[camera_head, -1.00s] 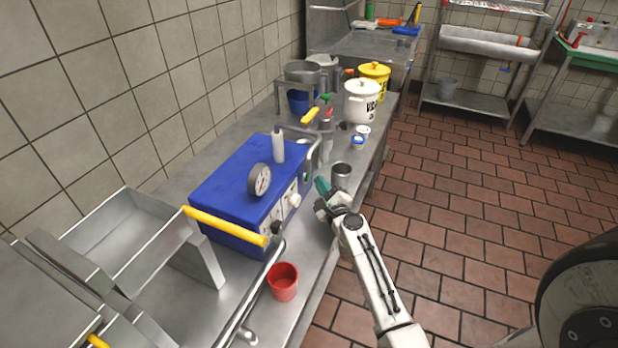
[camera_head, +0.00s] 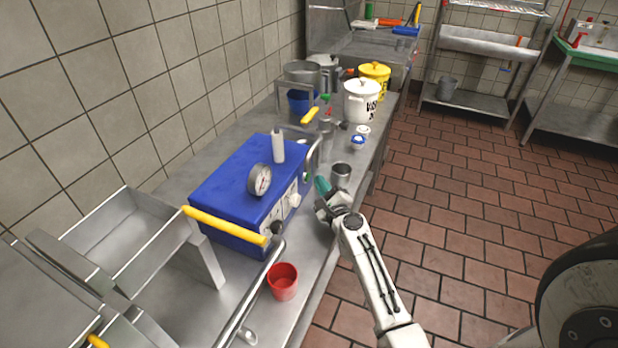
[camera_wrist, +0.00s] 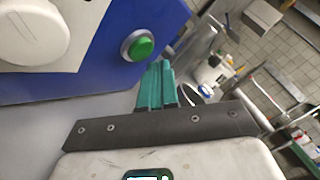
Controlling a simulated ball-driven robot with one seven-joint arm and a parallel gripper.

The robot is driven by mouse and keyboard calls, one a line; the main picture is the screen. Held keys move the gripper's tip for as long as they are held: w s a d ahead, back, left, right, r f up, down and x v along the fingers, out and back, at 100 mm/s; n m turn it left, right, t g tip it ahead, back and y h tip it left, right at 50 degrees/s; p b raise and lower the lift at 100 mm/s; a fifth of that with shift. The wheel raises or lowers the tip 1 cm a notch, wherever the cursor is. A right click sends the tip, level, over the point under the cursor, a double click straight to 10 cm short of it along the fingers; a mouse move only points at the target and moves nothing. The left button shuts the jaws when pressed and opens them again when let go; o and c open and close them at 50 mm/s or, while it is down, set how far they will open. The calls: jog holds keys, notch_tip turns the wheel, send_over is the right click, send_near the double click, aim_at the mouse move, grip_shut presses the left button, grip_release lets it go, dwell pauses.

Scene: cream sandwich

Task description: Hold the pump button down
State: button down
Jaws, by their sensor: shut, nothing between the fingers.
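The blue machine (camera_head: 240,185) stands on the steel counter, with a round gauge on top and white knobs on its front. In the wrist view, a green round button (camera_wrist: 140,48) in a metal ring sits on the machine's blue panel (camera_wrist: 105,70). My gripper (camera_head: 321,184) is at the right end of the machine, in front of it. In the wrist view my gripper's teal fingers (camera_wrist: 160,68) are together with nothing between them. Their tips appear just below and right of the button. I cannot tell whether they touch it, nor whether it is pressed.
A steel cup (camera_head: 341,174) stands close behind my gripper. A red cup (camera_head: 283,283) is near the front edge. A white pot (camera_head: 361,102) and a yellow pot (camera_head: 375,77) stand farther along the counter (camera_head: 312,262). The tiled floor to the right is clear.

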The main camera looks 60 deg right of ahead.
jog(key=shift+w, duration=0.2)
dwell(0.6)
jog(key=shift+w, duration=0.25)
jog(key=shift+w+a, duration=0.1)
jog(key=shift+w, duration=0.35)
dwell(6.5)
